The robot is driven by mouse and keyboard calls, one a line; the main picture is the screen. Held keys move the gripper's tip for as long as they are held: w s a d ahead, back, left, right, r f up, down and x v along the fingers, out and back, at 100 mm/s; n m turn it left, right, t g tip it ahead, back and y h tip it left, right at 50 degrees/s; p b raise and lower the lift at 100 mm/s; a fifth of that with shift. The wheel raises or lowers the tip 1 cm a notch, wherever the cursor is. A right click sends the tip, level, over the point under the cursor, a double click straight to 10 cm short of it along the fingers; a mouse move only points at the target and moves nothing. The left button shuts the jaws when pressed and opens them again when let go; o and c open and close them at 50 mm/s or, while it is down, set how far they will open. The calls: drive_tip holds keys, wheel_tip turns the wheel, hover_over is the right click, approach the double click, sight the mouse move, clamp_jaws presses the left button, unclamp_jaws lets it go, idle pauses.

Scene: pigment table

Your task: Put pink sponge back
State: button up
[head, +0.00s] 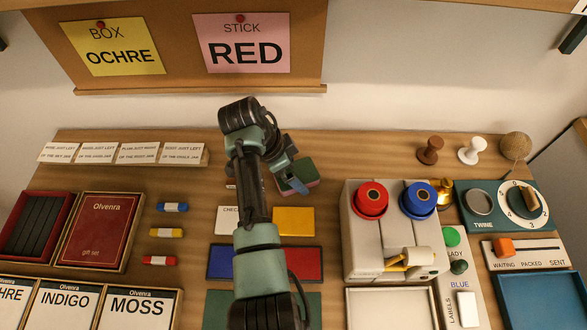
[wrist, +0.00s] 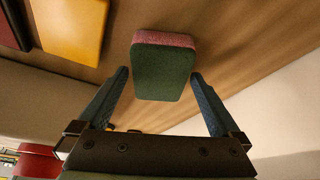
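The pink sponge (head: 312,184), pink with a dark green face, lies on the wooden table behind the yellow tile, partly hidden by my arm in the head view. In the wrist view the sponge (wrist: 163,72) shows its green face, with a pink edge at the top. My gripper (wrist: 160,74) is open, its two blue-grey fingers apart on either side of the sponge's near end. No contact between fingers and sponge is visible. In the head view my gripper (head: 292,182) is at the sponge, mostly hidden by the arm.
A yellow tile (head: 293,221) lies in front of the sponge, with a blue tile (head: 220,262) and a red tile (head: 308,264) nearer. A beige unit with red (head: 371,199) and blue (head: 418,200) knobs stands to the right. Bare wood surrounds the sponge behind and right.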

drive_tip(key=v, duration=1.2)
drive_tip(key=shift+p, duration=0.35)
